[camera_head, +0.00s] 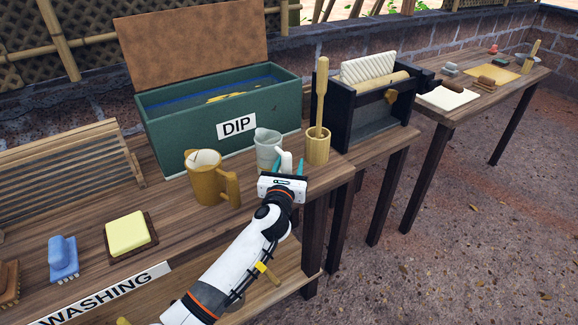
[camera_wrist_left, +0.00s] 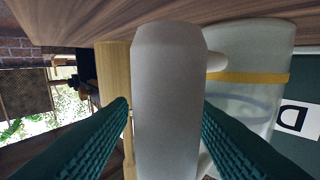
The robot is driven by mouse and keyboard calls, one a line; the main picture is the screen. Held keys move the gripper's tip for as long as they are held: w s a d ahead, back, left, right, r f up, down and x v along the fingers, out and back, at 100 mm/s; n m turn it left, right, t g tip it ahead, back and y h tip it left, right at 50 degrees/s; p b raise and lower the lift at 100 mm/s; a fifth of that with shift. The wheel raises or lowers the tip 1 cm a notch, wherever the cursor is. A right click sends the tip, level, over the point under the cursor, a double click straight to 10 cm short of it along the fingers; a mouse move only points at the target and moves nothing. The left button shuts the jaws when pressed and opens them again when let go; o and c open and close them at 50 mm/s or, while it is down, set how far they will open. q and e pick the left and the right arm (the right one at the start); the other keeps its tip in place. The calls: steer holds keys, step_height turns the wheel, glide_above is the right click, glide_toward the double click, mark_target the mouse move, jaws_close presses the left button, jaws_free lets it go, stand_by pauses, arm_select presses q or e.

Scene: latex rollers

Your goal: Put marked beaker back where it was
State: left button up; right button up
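A pale grey beaker (camera_head: 267,146) with a white handle stands upright on the wooden table, in front of the DIP tank. In the left wrist view the beaker (camera_wrist_left: 245,85) has a yellow band around it, and its thick handle (camera_wrist_left: 168,100) fills the middle. My left gripper (camera_head: 287,168) is at the handle side of the beaker. Its teal fingers are apart, one on each side of the handle; in the head view there is room between them and the handle. My right gripper is not in view.
A tan mug (camera_head: 207,185) stands left of the beaker, and a wooden cup (camera_head: 318,148) with a tall stick stands close on the right. The green DIP tank (camera_head: 190,133) is behind.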

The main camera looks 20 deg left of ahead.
arm_select(q)
steer(key=shift+r, duration=0.3)
steer(key=s+d, duration=0.1)
steer(key=s, duration=1.1)
steer(key=shift+d+p, duration=0.3)
steer(key=shift+p, duration=0.05)
steer(key=shift+f, duration=0.1)
